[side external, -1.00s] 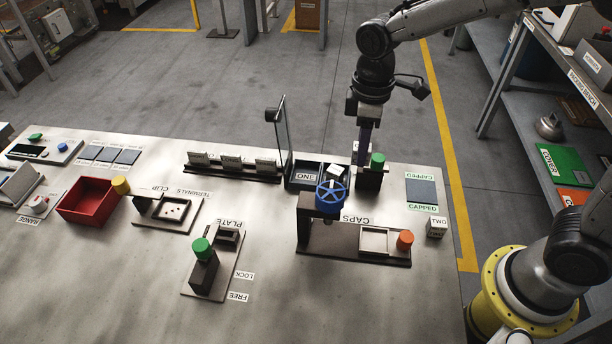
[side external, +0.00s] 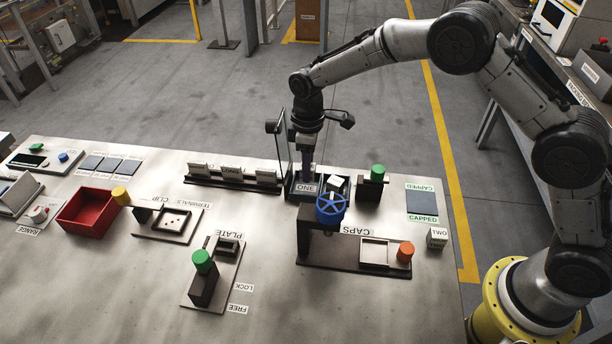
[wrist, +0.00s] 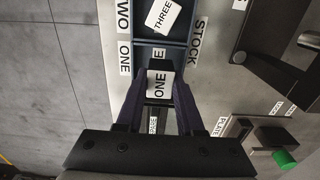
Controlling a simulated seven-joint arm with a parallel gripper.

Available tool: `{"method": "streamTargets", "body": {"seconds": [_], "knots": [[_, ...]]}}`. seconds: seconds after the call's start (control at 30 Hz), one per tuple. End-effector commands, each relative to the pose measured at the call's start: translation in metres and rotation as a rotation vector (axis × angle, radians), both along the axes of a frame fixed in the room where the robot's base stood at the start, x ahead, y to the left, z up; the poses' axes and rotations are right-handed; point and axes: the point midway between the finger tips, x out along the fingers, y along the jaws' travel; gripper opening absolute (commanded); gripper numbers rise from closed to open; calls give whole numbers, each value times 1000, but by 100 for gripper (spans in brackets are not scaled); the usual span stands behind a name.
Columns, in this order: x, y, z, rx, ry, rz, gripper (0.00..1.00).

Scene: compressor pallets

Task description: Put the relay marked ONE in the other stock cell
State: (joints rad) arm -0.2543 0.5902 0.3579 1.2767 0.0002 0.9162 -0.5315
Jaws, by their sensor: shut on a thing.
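My gripper (wrist: 158,102) is shut on the white relay marked ONE (wrist: 160,85). In the side view my gripper (side external: 306,174) is low at the left cell of the dark stock tray (wrist: 172,43); the relay between its fingers is not clear there. In the wrist view the relay overlaps the edge of the cell labelled ONE, and I cannot tell whether it is inside or above it. The white relay marked THREE (wrist: 163,15) lies tilted in the other cell, beside the label TWO. It also shows in the side view (side external: 336,183).
A clear upright panel (side external: 283,140) stands just left of the tray. The blue handwheel (side external: 331,208) of the caps press stands in front. A green-topped post (side external: 377,174) is to the right. A white block marked TWO (side external: 437,237) sits at the right edge.

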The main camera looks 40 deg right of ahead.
Motion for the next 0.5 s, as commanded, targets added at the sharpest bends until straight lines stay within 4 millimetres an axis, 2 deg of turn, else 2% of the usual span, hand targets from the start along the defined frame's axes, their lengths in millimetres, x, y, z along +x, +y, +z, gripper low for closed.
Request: {"method": "streamTargets", "body": {"seconds": [0.13,0.33,0.5], "knots": [[6,2,-8,0,0,0,0],[5,1,-35,-1,2,0,0],[6,1,-37,1,-1,0,0]]}}
